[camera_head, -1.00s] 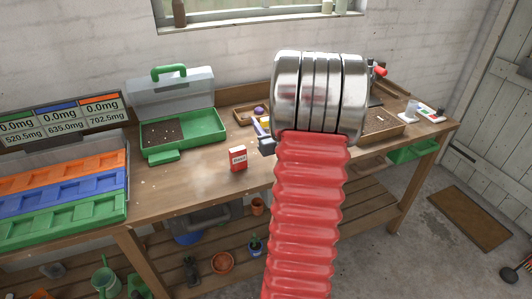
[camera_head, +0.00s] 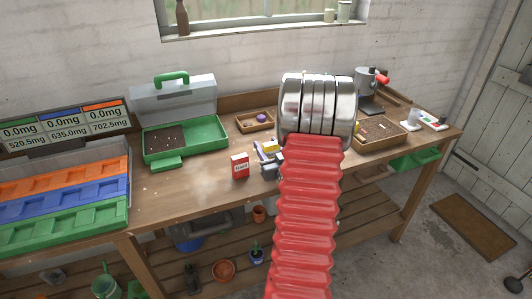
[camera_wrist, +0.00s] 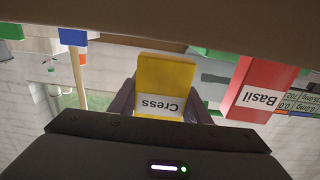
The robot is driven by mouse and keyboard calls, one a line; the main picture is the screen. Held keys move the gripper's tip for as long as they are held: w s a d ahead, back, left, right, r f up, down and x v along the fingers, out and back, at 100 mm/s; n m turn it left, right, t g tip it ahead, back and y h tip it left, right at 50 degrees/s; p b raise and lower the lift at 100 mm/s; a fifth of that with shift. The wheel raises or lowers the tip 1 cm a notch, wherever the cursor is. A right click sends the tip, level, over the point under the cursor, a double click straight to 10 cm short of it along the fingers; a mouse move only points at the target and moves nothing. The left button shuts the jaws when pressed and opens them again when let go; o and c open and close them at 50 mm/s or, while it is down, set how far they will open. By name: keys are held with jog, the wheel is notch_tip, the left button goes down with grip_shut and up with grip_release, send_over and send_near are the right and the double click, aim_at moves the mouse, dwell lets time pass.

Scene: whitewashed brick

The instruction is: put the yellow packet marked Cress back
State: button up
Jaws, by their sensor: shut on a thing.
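The yellow packet (camera_head: 271,147) marked Cress is between the fingers of my gripper (camera_head: 266,157), over the middle of the workbench. In the wrist view the yellow packet (camera_wrist: 165,82) is gripped near its labelled part, its lettering upside down. My gripper (camera_wrist: 162,108) is shut on it. I cannot tell whether the packet touches the bench. A red packet (camera_head: 240,166), marked Basil in the wrist view (camera_wrist: 262,88), stands on the bench just left of my gripper. My arm hides part of the bench behind and right of the yellow packet.
A small wooden tray (camera_head: 241,124) with a purple item is behind the packets. A green case (camera_head: 221,141) with soil stands left, beyond it coloured bins (camera_head: 70,206) and a weight display (camera_head: 60,128). A wooden soil tray (camera_head: 400,134) and grey machine (camera_head: 371,92) are right. Bench between case and red packet is clear.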

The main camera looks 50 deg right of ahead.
jog(key=shift+f, duration=1.05)
jog(key=shift+f, duration=0.1)
jog(key=o, duration=1)
jog(key=shift+o, duration=0.2)
jog(key=shift+s, duration=0.1)
jog(key=v, duration=1.2)
jog(key=shift+s, duration=0.1)
